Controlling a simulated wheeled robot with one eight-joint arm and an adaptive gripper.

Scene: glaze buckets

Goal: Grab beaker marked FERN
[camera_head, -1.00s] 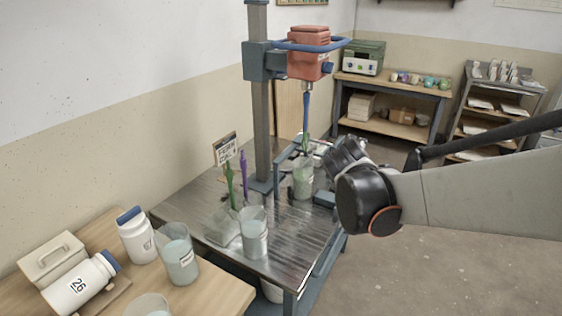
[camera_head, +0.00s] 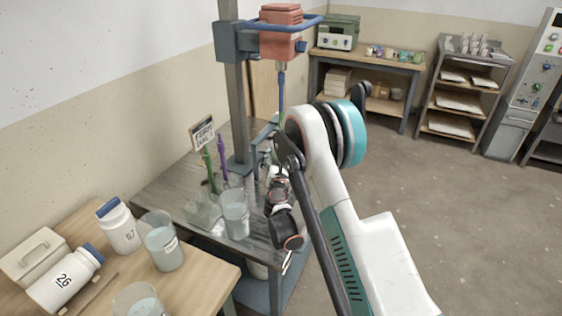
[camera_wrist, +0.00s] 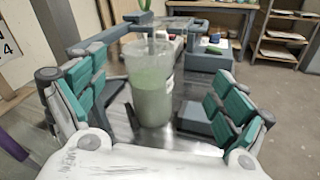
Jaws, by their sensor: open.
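A clear beaker with pale green contents (camera_wrist: 152,98) stands upright on the metal bench in the wrist view. Part of a pale label shows on its right side, too small to read. My gripper (camera_wrist: 155,85) is open, with its teal-padded fingers to the left and right of this beaker and gaps on both sides. In the head view my arm hides most of the beaker and gripper. Another beaker (camera_head: 235,215) stands near the bench's front, and one (camera_head: 162,243) stands on the wooden table. Their labels are not readable.
The mixer head (camera_head: 281,32) hangs above the bench (camera_head: 168,188), its green-tipped stirrer close over the green beaker. A blue-grey bar (camera_wrist: 100,38) runs beside the beaker. A small sign (camera_head: 203,133), green and purple stirrers and white jars (camera_head: 118,226) are at left. The right floor is clear.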

